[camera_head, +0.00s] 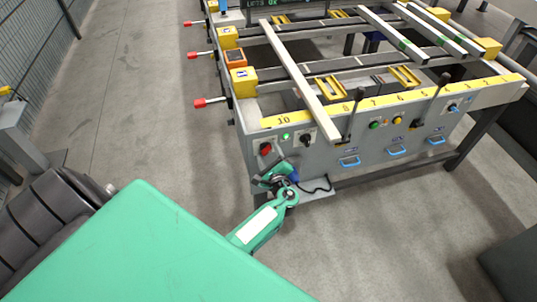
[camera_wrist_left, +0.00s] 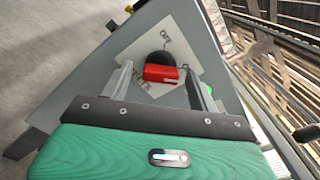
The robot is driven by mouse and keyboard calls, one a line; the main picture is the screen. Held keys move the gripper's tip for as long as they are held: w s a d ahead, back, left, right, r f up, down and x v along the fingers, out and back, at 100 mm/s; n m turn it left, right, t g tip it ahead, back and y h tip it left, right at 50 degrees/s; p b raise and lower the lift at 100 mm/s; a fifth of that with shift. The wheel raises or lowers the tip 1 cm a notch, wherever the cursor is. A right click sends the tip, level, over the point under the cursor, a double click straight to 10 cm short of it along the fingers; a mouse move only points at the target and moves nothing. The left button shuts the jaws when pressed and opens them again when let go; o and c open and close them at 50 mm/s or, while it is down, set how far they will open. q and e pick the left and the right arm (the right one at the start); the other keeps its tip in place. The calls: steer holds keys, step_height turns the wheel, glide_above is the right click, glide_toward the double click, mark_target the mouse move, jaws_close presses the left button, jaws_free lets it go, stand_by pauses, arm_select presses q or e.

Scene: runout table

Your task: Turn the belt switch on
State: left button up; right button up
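The belt switch (camera_head: 265,149) is a red handle on the left end of the runout table's front panel. In the left wrist view the red handle (camera_wrist_left: 161,74) sits on a black round hub over a pale plate. "OFF" is readable on the plate near the hub; other lettering is partly hidden. My left gripper (camera_head: 264,172) is just below the switch in the head view. In the left wrist view the left gripper (camera_wrist_left: 158,82) is open, with one finger on each side of the red handle and gaps visible. My right gripper is not in view.
A lit green lamp (camera_head: 285,136) and a black knob (camera_head: 307,140) are right of the switch. A pale beam (camera_head: 297,75) lies across the table and overhangs its front edge. Red-tipped levers (camera_head: 205,102) stick out at left. Floor left of the table is clear.

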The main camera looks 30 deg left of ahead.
arm_select(q)
steer(key=shift+s+d, duration=0.2)
steer(key=shift+d, duration=0.05)
steer(key=b+v, duration=0.1)
steer(key=v, duration=1.2)
steer(key=shift+b, duration=0.4)
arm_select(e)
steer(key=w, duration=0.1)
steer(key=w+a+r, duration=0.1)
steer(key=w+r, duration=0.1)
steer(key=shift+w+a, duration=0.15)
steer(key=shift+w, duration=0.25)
arm_select(q)
steer(key=shift+d, duration=0.1)
